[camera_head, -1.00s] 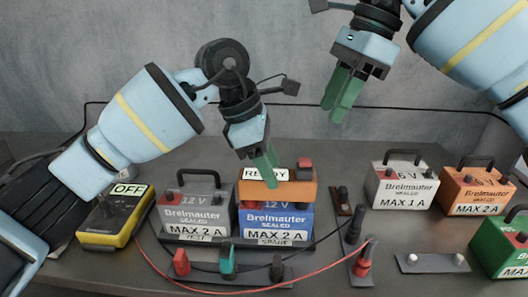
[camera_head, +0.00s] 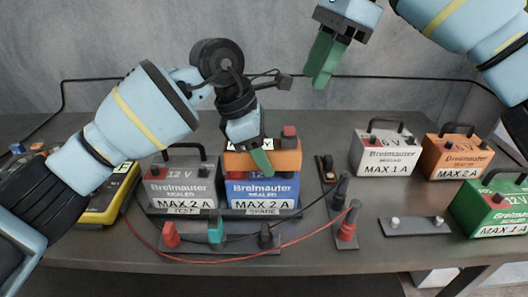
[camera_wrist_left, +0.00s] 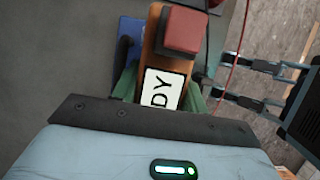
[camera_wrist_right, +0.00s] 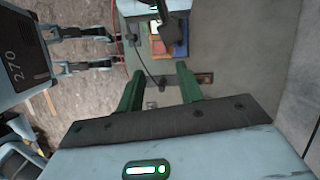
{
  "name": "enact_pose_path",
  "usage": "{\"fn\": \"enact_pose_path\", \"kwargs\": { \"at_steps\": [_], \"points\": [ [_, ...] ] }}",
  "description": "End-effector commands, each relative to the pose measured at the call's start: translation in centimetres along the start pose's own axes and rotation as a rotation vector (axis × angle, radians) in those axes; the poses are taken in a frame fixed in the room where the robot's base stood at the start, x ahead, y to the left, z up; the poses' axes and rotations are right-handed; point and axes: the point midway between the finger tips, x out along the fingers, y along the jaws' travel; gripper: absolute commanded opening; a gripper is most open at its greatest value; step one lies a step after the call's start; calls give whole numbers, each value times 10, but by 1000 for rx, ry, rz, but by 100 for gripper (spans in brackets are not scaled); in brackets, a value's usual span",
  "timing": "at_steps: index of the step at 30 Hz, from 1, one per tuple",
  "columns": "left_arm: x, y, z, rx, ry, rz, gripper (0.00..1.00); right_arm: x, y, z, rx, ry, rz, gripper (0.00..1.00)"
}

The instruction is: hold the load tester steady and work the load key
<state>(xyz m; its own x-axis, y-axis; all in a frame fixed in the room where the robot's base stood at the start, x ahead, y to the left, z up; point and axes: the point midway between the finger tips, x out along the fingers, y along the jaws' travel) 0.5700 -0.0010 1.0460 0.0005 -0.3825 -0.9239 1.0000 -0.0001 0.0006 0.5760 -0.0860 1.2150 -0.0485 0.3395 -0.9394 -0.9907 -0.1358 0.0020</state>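The load tester is an orange box (camera_head: 287,160) on the blue SPARE 12 V battery (camera_head: 285,190). A red block, apparently the load key (camera_head: 289,131), sits on its top right. My left gripper (camera_head: 262,162) is low at the tester, one green finger in front of its READY label. In the left wrist view the fingers (camera_wrist_left: 162,85) lie on either side of the orange body, with the label and red block (camera_wrist_left: 185,30) visible. I cannot tell whether they press on it. My right gripper (camera_head: 320,60) is high above the table, its fingers (camera_wrist_right: 160,85) apart and empty.
The grey TEST battery (camera_head: 180,185) stands left of the blue one. A yellow meter (camera_head: 108,195) is partly behind my left arm. A terminal strip with clips (camera_head: 215,240) and cables lies in front. White (camera_head: 385,155), orange (camera_head: 457,157) and green (camera_head: 490,210) batteries stand right.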

Motion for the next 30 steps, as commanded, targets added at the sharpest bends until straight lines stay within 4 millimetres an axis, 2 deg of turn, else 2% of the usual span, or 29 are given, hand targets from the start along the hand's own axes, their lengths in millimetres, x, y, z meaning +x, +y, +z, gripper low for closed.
{"fn": "enact_pose_path", "kwargs": {
  "at_steps": [1, 4, 12, 30],
  "points": [
    [0, 0, 0, 0, 0, 0, 11, 0, 0, 0, 0, 0, 0, 36],
    [0, 0, 0, 0, 0, 0, 0, 0, 0, 0, 0, 0, 0, 35],
    [0, 0, 0, 0, 0, 0, 0, 0, 0, 0, 0, 0, 0, 0],
    [0, 0, 0, 0, 0, 1, 0, 0, 0, 0, 0, 0, 0, 0]
  ]
}}
